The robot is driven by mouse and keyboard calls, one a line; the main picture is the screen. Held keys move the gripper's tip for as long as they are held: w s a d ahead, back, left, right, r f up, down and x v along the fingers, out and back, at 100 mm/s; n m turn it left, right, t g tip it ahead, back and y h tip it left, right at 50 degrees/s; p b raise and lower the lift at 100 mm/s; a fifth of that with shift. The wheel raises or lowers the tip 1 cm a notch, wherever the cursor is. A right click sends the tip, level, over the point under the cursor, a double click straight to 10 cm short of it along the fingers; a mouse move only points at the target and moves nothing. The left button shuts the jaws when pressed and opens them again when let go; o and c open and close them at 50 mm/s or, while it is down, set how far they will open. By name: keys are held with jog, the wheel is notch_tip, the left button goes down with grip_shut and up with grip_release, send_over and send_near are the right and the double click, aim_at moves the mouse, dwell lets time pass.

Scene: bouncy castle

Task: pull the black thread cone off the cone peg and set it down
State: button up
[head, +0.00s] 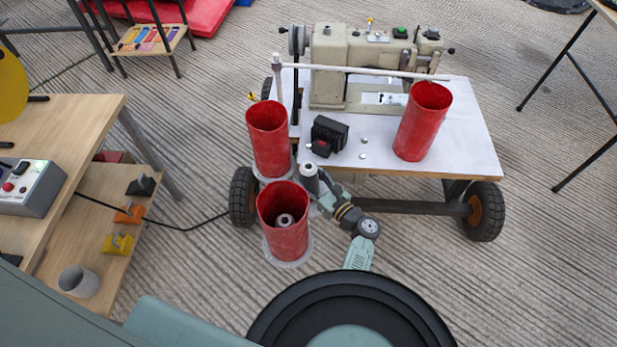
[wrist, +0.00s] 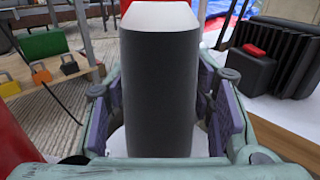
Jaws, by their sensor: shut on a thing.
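The black thread cone (wrist: 160,95) stands upright in the middle of the wrist view, dark-sided with a pale top. In the head view its pale top (head: 309,169) shows between the two left red tubes and the cart's front edge. My gripper (head: 318,188) is shut on the cone, with the finger pads on both sides of it in the wrist view (wrist: 160,110). A white surface shows low beside the cone. The cone peg is not visible under it, and I cannot tell whether the cone is still around it.
Red tubes stand close left of my gripper (head: 268,140) and just in front-left (head: 283,240); another (head: 423,122) is on the cart top (head: 470,150). A black finned box (head: 330,135) sits near its edge. A sewing machine (head: 350,60) stands behind. Bare cart top lies right.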

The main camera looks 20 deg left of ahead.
aim_at(309, 165)
jog(key=shift+r+p, duration=3)
jog(key=shift+r, duration=0.3)
jog(key=shift+r+p, duration=1.95)
jog(key=shift+r, duration=0.05)
